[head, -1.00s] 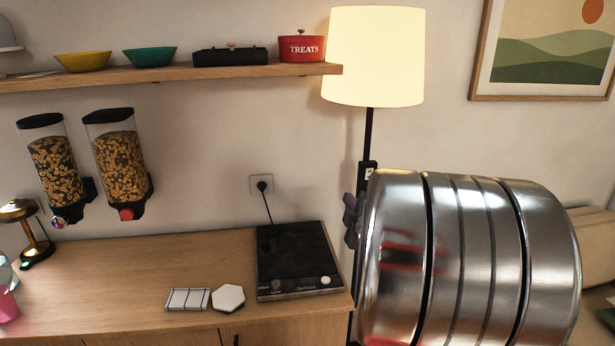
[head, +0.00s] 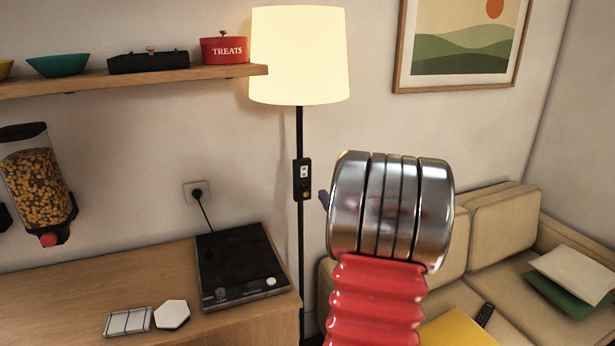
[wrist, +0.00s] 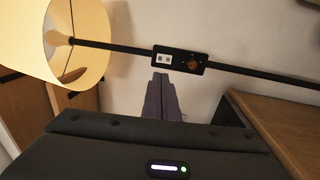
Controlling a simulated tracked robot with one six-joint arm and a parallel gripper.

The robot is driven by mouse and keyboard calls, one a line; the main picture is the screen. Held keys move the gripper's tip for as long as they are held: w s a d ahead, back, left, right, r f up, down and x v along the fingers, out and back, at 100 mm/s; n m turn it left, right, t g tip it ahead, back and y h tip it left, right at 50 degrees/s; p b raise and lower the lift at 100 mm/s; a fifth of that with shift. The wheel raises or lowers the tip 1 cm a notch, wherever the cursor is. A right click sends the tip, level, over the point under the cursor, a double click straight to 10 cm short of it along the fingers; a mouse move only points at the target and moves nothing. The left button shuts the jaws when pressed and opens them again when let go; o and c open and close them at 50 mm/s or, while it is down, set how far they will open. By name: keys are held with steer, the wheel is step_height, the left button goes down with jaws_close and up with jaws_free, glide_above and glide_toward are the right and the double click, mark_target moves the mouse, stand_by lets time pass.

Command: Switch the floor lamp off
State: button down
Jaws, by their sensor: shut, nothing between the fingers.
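The floor lamp has a cream shade (head: 298,55) that glows, on a thin black pole (head: 300,133). A small black switch box (head: 302,180) sits on the pole, with a white part at the top and an orange-brown knob lower down. In the wrist view the lamp lies sideways, with its shade (wrist: 80,40) at the left and the switch box (wrist: 179,60) near the top middle. My gripper (wrist: 163,76) is shut and empty, its fingertips pointing at the box just below it in that view. I cannot tell whether they touch. In the head view my wrist hides most of the gripper.
A wooden counter (head: 150,270) with a black hob (head: 240,262) stands left of the pole. A shelf (head: 130,82) with a red treats tin (head: 224,49) is above it. A beige sofa (head: 505,230) lies to the right. Wall behind the lamp is clear.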

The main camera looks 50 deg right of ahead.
mark_target(304, 169)
steer(key=x, duration=1.3)
steer(key=shift+w, duration=0.2)
